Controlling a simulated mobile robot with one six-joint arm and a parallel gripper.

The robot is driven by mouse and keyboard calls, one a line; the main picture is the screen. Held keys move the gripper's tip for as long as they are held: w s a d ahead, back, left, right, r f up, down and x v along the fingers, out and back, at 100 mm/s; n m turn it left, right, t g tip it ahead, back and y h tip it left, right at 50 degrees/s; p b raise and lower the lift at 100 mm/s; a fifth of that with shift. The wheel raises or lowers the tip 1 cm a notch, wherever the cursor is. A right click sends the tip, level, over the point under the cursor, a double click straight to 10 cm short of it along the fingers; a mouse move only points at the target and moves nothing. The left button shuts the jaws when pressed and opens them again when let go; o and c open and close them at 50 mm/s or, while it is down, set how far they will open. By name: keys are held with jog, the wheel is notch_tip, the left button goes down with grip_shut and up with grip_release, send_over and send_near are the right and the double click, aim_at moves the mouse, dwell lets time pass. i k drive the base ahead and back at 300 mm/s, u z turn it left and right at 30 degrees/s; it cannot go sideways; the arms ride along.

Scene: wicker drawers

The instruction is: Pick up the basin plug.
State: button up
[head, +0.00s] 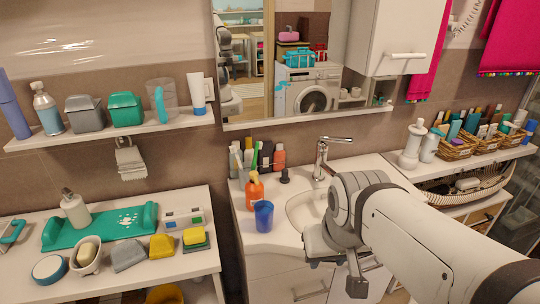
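A small dark upright object (285,176), which looks like the basin plug, stands on the white counter behind the basin's left rim, left of the tap (321,158). It is too small to be sure of. The white basin (298,208) is partly hidden by my arm. My gripper (357,287) points down in front of the counter, lower right of the dark object and well apart from it. I see only its dark end, and cannot tell whether it is open or shut. I see nothing held in it.
An orange pump bottle (254,192) and a blue cup (263,217) stand left of the basin. Several bottles and brushes stand behind them. A mirror shelf (305,119) overhangs the counter's back. Baskets (455,148) stand at right. Sponges and a teal tray (100,230) lie at left.

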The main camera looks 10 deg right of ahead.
aim_at(285, 179)
jog(key=i, duration=0.9)
jog(key=z, duration=0.05)
